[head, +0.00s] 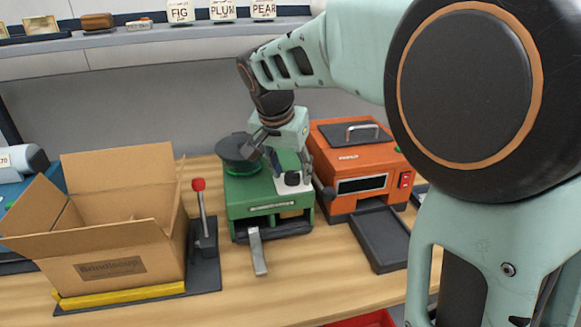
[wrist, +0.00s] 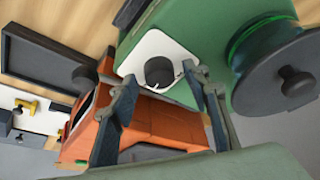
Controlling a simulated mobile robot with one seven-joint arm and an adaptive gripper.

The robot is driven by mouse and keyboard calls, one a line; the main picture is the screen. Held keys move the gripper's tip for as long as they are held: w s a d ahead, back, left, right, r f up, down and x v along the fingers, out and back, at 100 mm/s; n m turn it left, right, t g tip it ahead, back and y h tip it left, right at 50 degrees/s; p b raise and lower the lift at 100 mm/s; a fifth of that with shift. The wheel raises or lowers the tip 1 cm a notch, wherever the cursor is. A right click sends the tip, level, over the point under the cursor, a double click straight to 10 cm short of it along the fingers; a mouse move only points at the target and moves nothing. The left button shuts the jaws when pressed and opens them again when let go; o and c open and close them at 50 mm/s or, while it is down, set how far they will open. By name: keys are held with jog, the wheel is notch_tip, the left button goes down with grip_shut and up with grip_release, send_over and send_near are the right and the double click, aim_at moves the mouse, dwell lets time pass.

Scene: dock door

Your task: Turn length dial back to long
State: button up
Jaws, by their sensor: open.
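The green machine (head: 257,200) stands on the wooden bench. The length dial is a small black knob on a white plate on its top; the dial (wrist: 159,71) shows in the wrist view just beyond my fingertips, and it also shows in the head view (head: 292,178). My gripper (wrist: 160,80) is open, with one finger on each side of the dial in the wrist view. I cannot tell whether either finger touches it. A small white mark shows near the dial's lower edge, but the plate's markings are too small to read.
A dark round reel (head: 240,150) sits on the green machine beside the dial. An orange machine (head: 355,150) with a dark tray (head: 380,238) stands to the right. An open cardboard box (head: 110,262) and a red-knobbed lever (head: 200,205) stand to the left.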

jog(key=v, duration=1.2)
